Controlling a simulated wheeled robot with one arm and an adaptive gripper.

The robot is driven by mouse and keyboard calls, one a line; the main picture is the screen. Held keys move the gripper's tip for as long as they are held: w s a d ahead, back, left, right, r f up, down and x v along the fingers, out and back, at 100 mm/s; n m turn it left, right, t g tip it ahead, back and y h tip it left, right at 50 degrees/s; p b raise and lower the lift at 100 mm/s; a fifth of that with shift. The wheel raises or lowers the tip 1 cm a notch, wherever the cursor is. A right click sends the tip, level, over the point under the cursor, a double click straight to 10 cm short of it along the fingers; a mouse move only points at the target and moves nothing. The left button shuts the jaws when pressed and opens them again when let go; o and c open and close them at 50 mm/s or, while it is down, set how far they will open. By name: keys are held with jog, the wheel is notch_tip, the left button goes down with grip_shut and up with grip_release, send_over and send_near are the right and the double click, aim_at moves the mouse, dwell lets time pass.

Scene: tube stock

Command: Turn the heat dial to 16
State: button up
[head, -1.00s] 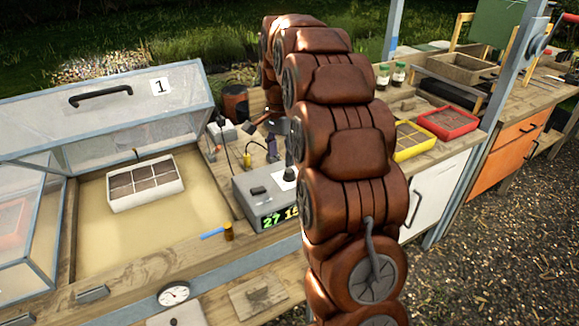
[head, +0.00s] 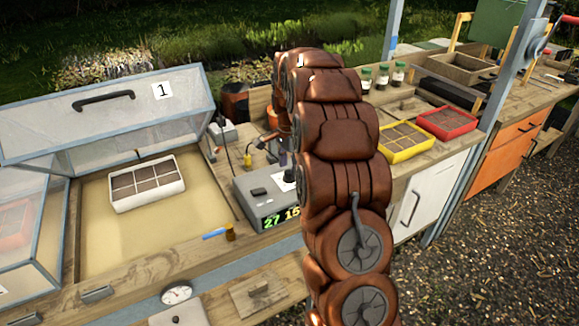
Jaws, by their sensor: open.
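The grey control box (head: 252,203) stands at the right of the open frame. Its green and yellow display (head: 280,217) reads 27 and then what looks like 15, with its right end close behind my arm. A white patch (head: 283,183) shows on the box top beside my arm. The heat dial itself cannot be made out and is probably hidden behind my arm. My gripper (head: 284,158) shows only in small dark parts above the back of the box, mostly covered by the arm. It looks open, and no contact with the dial can be seen.
A tray of soil cells (head: 147,195) lies in the frame, its lid marked 1 (head: 110,110) raised. A small amber bottle (head: 230,232) and a blue strip (head: 214,234) lie before the box. Yellow (head: 405,155) and red (head: 447,136) trays sit to the right.

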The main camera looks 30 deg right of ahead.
jog(key=shift+f, duration=0.65)
jog(key=shift+c, duration=0.3)
grip_shut()
